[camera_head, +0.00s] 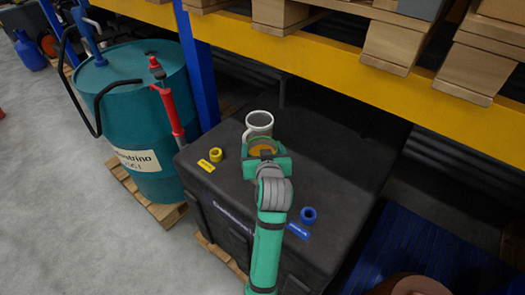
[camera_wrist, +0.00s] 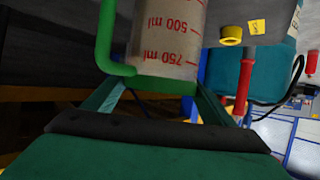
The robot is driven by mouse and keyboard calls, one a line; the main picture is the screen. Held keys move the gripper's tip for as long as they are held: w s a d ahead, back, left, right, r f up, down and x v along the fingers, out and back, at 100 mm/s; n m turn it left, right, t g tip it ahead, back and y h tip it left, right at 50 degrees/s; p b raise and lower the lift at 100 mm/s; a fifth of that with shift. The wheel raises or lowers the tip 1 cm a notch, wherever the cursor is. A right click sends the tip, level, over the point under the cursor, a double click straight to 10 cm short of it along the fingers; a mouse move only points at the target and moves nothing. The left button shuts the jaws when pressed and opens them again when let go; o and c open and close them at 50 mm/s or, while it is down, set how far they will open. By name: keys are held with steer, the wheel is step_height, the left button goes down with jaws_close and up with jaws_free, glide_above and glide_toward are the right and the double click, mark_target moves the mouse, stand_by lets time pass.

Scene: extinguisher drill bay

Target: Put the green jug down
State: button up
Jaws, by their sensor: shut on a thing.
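The green jug shows in the wrist view as a pale body (camera_wrist: 168,42) with red millilitre marks and a green handle at the picture's left. It stands between my fingers.
A yellow ring (camera_head: 215,154) and a blue ring (camera_head: 308,215) lie near labels. A teal drum (camera_head: 140,120) with a red hand pump is left. A yellow rack beam (camera_head: 330,60) crosses behind. The case's right side looks clear.

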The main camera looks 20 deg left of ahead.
steer(key=shift+d+f, duration=0.2)
steer(key=shift+f, duration=0.35)
steer(key=shift+a, duration=0.1)
steer(key=shift+s+a+f, duration=0.1)
steer(key=o, duration=2.1)
steer(key=shift+f, duration=0.1)
steer(key=v, duration=1.2)
steer(key=shift+s, duration=0.1)
